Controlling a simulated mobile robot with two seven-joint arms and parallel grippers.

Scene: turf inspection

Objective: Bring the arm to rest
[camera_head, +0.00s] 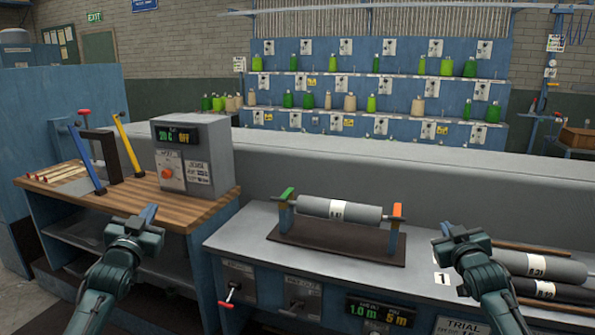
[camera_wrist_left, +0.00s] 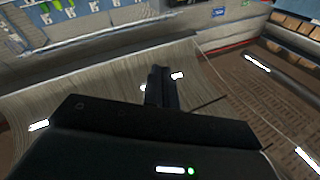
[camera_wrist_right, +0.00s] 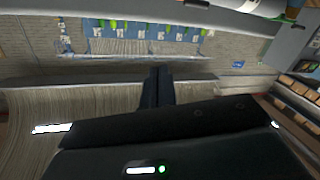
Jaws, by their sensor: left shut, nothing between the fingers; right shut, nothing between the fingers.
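My left gripper (camera_head: 148,214) is at the lower left of the head view, in front of the wooden-topped bench. Its fingers are together and empty, and they also show in the left wrist view (camera_wrist_left: 161,90). My right gripper (camera_head: 450,232) is at the lower right of the head view, in front of the grey bench near the dark rolls. Its fingers are together and empty, as the right wrist view (camera_wrist_right: 158,88) also shows. Neither gripper appears to touch anything.
A grey roller (camera_head: 340,209) lies on a stand between green and orange end pieces. Dark rolls (camera_head: 535,265) lie at right. A control box (camera_head: 195,155) and yellow-handled tool (camera_head: 130,148) stand on the wooden bench (camera_head: 75,190).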

